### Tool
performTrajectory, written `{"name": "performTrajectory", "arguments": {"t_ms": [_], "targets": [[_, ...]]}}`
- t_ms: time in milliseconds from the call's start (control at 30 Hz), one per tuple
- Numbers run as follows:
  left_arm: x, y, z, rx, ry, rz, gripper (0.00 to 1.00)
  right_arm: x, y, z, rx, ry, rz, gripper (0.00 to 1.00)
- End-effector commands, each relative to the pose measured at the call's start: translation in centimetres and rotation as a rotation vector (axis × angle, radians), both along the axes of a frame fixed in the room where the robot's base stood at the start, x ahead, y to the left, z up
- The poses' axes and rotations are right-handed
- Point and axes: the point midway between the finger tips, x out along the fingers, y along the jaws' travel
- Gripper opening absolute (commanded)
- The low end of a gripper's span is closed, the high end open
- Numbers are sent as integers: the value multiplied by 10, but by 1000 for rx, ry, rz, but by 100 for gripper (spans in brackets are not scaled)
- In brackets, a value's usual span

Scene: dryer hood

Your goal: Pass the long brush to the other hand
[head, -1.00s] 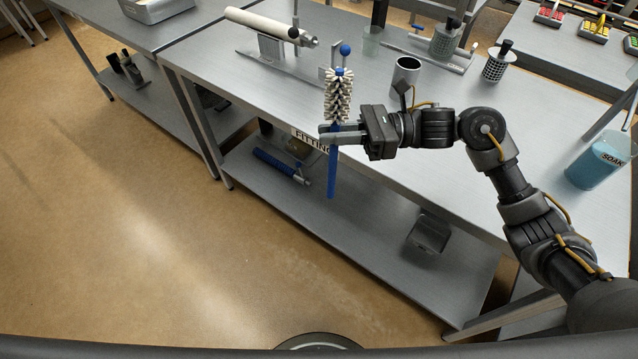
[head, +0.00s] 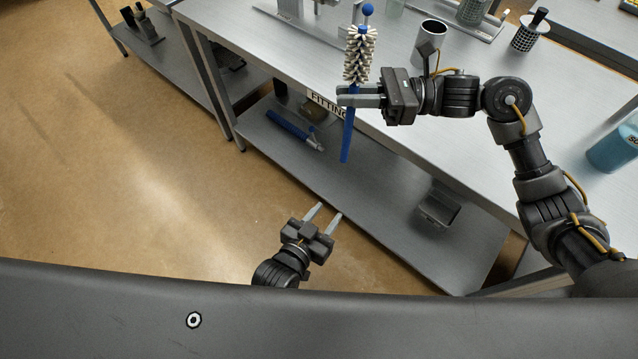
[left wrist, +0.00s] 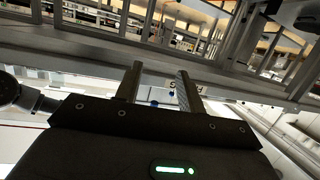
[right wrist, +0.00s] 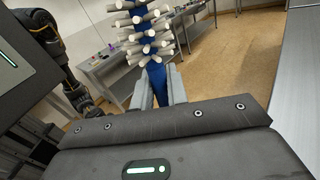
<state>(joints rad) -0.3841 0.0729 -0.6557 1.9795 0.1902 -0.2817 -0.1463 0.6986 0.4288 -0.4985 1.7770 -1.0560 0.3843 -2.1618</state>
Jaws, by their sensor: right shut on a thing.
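The long brush (head: 358,60) has white bristles on top and a blue handle. It stands nearly upright off the front edge of the bench. My right gripper (head: 345,95) is shut on its handle just below the bristles, and the blue handle hangs free below the fingers. In the right wrist view the brush (right wrist: 147,38) rises between the fingers (right wrist: 158,88). My left gripper (head: 327,215) is open and empty, lower in the head view, below the handle's lower end and apart from it. In the left wrist view its two fingers (left wrist: 157,85) are spread with nothing held between them.
The metal bench (head: 290,50) has a lower shelf (head: 375,190) holding a blue tool (head: 292,130) and a small metal box (head: 438,208). A metal cup (head: 432,35) and a blue beaker (head: 612,150) stand on the bench top. The floor (head: 130,170) at left is clear.

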Motion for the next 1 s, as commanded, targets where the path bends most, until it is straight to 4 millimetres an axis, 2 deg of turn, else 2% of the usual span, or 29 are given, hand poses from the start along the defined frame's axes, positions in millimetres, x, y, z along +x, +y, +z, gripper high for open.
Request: {"name": "performTrajectory", "arguments": {"t_ms": [33, 100, 200, 333, 433, 733, 1000], "targets": [[2, -1, 29, -31, -45, 4, 39, 0, 0, 0, 1, -1, 0, 0], [2, -1, 63, -65, -98, 10, 39, 0, 0, 0, 1, -1, 0, 0], [2, 2, 101, -103, -158, 20, 39, 0, 0, 0, 1, -1, 0, 0], [2, 10, 133, -128, -209, 36, 39, 0, 0, 0, 1, -1, 0, 0], [2, 15, 144, -128, -230, 46, 39, 0, 0, 0, 1, -1, -1, 0], [10, 12, 142, -101, -236, 45, 39, 0, 0, 0, 1, -1, -1, 0], [51, -8, 143, -102, -237, 46, 39, 0, 0, 0, 1, -1, -1, 0]]}}
